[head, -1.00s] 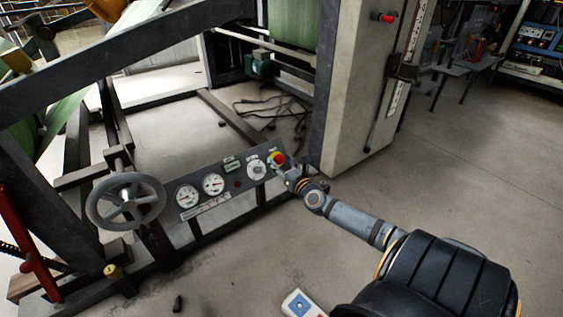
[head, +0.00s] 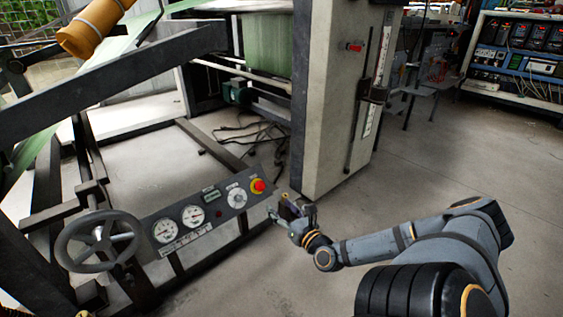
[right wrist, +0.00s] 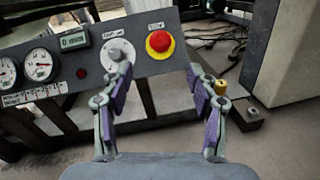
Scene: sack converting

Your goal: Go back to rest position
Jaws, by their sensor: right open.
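My right gripper (head: 280,206) is open and empty, to the right of the control panel (head: 174,226) in the head view. In the right wrist view its two fingers (right wrist: 160,97) stand wide apart with nothing between them. The panel carries a red emergency button on a yellow ring (head: 258,186), a grey knob (head: 237,198), gauges and a small display. In the right wrist view the red button (right wrist: 159,41) is beyond the fingertips, apart from them. My left gripper is in neither view.
A grey handwheel (head: 98,241) stands left of the panel. A tall pale machine column (head: 335,100) rises behind my right gripper. Cables (head: 250,135) lie on the floor inside the frame. Open concrete floor (head: 480,160) extends to the right.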

